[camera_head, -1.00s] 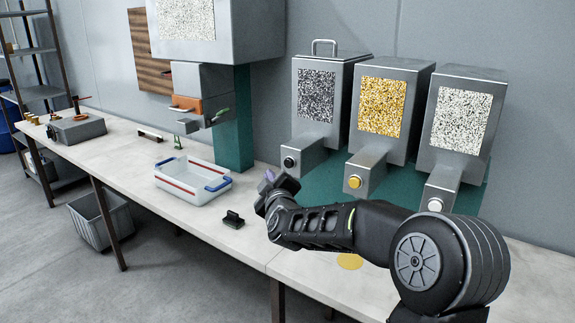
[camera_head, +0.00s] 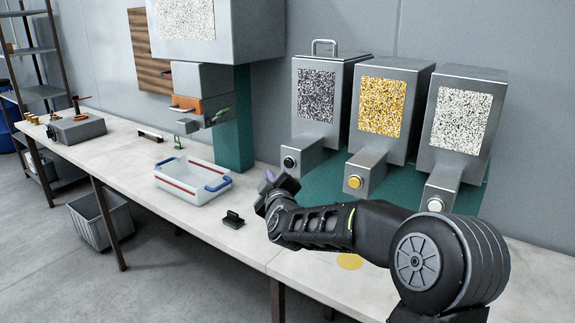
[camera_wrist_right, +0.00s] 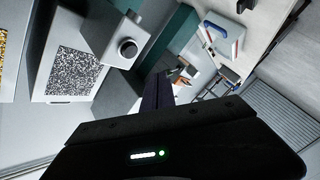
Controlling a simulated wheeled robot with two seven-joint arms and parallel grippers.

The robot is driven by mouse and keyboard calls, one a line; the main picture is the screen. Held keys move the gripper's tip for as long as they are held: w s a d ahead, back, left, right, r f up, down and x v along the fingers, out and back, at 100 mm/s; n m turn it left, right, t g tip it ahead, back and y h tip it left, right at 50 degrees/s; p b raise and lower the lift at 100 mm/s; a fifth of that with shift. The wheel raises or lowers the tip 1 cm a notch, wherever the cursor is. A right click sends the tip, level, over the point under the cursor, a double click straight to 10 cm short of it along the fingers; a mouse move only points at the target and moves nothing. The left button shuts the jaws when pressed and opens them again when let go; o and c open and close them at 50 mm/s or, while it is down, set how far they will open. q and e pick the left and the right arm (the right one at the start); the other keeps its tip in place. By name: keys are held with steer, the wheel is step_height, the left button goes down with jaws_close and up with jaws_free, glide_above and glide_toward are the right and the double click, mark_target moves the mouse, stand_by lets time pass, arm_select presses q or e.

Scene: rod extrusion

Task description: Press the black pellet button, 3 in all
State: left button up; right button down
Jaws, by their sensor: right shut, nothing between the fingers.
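The black button (camera_head: 289,162) sits on the front end of the spout of the left dispenser (camera_head: 323,100), whose window shows dark speckled pellets. It also shows in the right wrist view (camera_wrist_right: 128,48), as a dark disc in a pale ring. My right gripper (camera_head: 269,176) is shut and empty, to the left of the button and a little lower in the picture. In the right wrist view its dark fingers (camera_wrist_right: 157,92) are below and right of the button, apart from it. My left gripper is not in view.
A yellow button (camera_head: 354,182) and a white button (camera_head: 435,205) sit on the neighbouring dispensers. A white tray (camera_head: 190,184) with blue handles and a small black block (camera_head: 233,219) are on the table. A yellow disc (camera_head: 349,261) lies below my right arm.

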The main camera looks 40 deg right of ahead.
steer(key=w+a+f+t+b, duration=0.2)
steer(key=a+f+b, duration=0.25)
steer(key=a, duration=0.25)
steer(key=s+d+r+m+t+h+b, duration=0.1)
steer(key=s+d+r+m+h, duration=0.1)
steer(key=s+d+r+m, duration=0.1)
steer(key=shift+r+m+h, duration=0.3)
steer(key=shift+r+m, duration=0.25)
steer(key=shift+m, duration=0.35)
steer(key=shift+d, duration=0.15)
